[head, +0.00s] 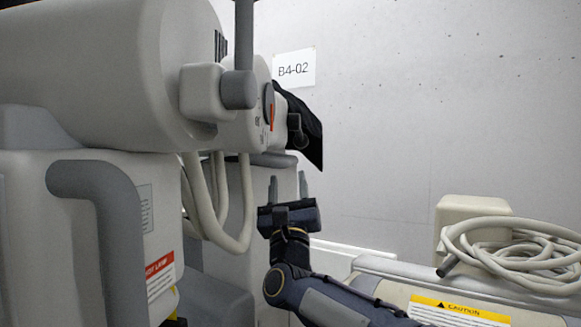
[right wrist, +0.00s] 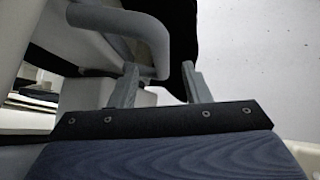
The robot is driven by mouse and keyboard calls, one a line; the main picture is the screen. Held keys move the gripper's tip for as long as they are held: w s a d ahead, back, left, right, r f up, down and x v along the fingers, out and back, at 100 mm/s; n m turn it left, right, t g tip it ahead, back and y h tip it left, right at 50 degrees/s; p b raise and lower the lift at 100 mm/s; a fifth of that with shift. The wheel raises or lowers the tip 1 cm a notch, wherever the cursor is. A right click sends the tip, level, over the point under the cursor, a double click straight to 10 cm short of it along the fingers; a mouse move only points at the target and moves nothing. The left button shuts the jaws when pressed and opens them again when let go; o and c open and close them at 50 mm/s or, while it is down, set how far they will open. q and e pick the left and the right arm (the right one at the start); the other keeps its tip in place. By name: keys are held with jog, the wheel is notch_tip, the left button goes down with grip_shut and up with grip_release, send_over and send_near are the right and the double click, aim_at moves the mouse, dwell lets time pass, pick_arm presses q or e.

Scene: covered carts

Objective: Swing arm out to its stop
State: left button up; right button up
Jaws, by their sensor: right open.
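A large pale rounded housing (head: 90,75) of a machine, which looks like its arm, fills the upper left of the head view. A grey vertical bar with a rounded end (head: 239,90) is at its right end. My right gripper (head: 288,188) points up, open and empty, below a black cover (head: 310,135) hanging at the housing's far end. In the right wrist view, a curved grey handle (right wrist: 152,38) hangs just ahead of the open fingers (right wrist: 158,72), partly between them in the picture; I cannot tell whether they touch. My left gripper is not in view.
A grey handle (head: 110,205) and looped pale hoses (head: 222,225) are on the machine at left. At lower right, a low unit with a caution label (head: 460,311) carries coiled hose (head: 510,255). A wall with a B4-02 sign (head: 294,69) stands behind.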

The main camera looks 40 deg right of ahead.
jog(key=p+x, duration=0.3)
jog(key=x, duration=0.4)
jog(key=shift+d, duration=0.1)
jog(key=shift+f, duration=0.1)
